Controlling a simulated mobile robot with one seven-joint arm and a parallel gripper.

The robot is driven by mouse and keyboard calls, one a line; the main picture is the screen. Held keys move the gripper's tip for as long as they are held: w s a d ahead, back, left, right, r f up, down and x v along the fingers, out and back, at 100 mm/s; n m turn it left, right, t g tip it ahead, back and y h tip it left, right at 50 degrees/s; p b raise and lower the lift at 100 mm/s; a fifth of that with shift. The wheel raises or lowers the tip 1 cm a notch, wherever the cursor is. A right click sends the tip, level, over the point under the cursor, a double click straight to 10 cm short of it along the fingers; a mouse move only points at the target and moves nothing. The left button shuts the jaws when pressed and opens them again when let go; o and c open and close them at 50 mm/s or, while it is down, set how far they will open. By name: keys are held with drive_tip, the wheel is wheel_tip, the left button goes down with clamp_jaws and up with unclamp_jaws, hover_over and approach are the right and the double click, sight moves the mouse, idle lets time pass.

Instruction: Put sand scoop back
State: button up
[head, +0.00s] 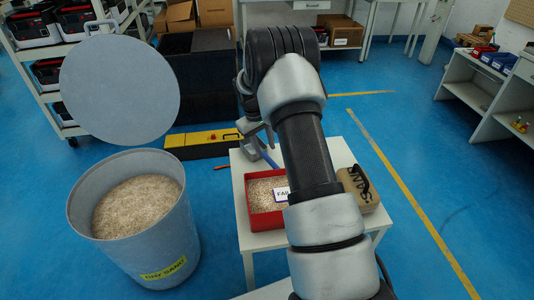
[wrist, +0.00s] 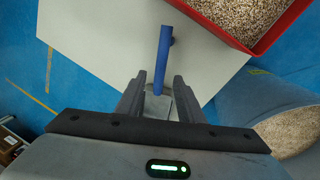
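The sand scoop's blue handle (head: 268,160) shows on the white table, left of my arm. In the wrist view the blue handle (wrist: 163,60) runs away from between my fingers, and a grey part (wrist: 158,104) lies between them. My gripper (wrist: 159,76) is open, its fingers on both sides of the scoop with gaps beside the handle. In the head view my gripper (head: 257,140) is low over the table's far left corner. The grey sand bin (head: 150,245), labelled for dry sand, stands left of the table, full of sand, with its round lid (head: 120,88) raised.
A red tray (head: 264,221) of granules with a "FAIL" card (head: 281,194) stands on the white table (head: 240,187). A tan bag (head: 360,190) with black straps lies right of my arm. A yellow case (head: 203,137) lies behind.

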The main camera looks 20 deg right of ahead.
drive_tip(key=s+a+r+t, duration=0.15)
drive_tip(key=s+r, duration=0.25)
drive_tip(key=r, duration=0.5)
drive_tip(key=s+a+r+m, duration=0.1)
drive_tip(key=s+a+r, duration=0.25)
drive_tip(key=r, duration=0.45)
drive_tip(key=s+a+r+t, duration=0.1)
drive_tip(key=s+a+r, duration=0.1)
drive_tip(key=s+r, duration=0.5)
drive_tip(key=s+a+r+t+y, duration=0.1)
drive_tip(key=s+a+r, duration=0.2)
drive_tip(key=s, duration=0.7)
drive_tip(key=s+a+r+m+t+y, duration=0.1)
drive_tip(key=s+a+r, duration=0.2)
drive_tip(key=s, duration=0.8)
drive_tip(key=shift+p, duration=0.35)
